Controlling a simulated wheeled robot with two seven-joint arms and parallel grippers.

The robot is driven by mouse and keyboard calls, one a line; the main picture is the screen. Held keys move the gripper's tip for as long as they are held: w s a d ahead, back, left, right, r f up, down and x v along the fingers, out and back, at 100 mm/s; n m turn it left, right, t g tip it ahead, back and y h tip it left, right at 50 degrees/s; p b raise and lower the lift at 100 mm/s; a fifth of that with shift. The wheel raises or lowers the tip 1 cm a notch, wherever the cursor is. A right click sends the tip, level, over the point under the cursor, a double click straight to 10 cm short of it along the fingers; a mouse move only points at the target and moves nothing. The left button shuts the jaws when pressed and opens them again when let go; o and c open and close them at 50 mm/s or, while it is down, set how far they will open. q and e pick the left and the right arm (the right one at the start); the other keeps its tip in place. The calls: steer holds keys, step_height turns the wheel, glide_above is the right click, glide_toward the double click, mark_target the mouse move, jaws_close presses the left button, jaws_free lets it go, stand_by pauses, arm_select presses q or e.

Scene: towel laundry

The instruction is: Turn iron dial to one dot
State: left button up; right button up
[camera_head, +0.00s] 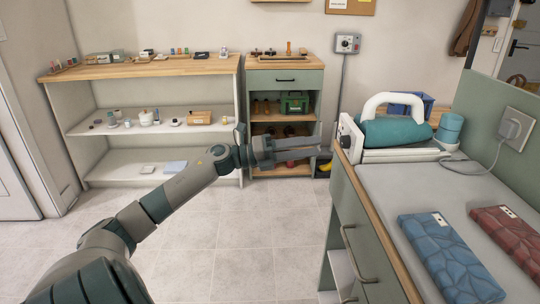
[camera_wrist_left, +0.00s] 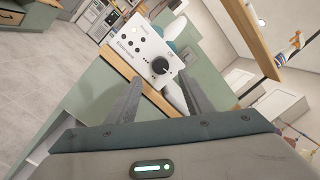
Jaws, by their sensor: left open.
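The iron (camera_head: 395,131) is teal with a white arched handle and rests on a white station (camera_head: 400,155) at the counter's left end. In the left wrist view the station's white control panel (camera_wrist_left: 138,46) faces my gripper. It carries a round black dial (camera_wrist_left: 160,65) with small dark dots around it; I cannot tell which mark it points to. My left gripper (camera_head: 319,148) is open and empty, just left of the panel in the head view. In the wrist view its fingers (camera_wrist_left: 160,92) are spread with the dial between and beyond them, apart from it. My right gripper is out of view.
A blue folded towel (camera_head: 450,258) and a red one (camera_head: 510,238) lie on the grey counter (camera_head: 385,190). The iron's cord runs to a wall socket (camera_head: 517,127). Shelves (camera_head: 150,73) with small items stand at the back. The floor left of the counter is clear.

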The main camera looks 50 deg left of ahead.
arm_select(q)
steer(key=v, duration=1)
steer(key=shift+s+a+b, duration=0.15)
steer(key=shift+s+b, duration=0.05)
steer(key=shift+b, duration=0.25)
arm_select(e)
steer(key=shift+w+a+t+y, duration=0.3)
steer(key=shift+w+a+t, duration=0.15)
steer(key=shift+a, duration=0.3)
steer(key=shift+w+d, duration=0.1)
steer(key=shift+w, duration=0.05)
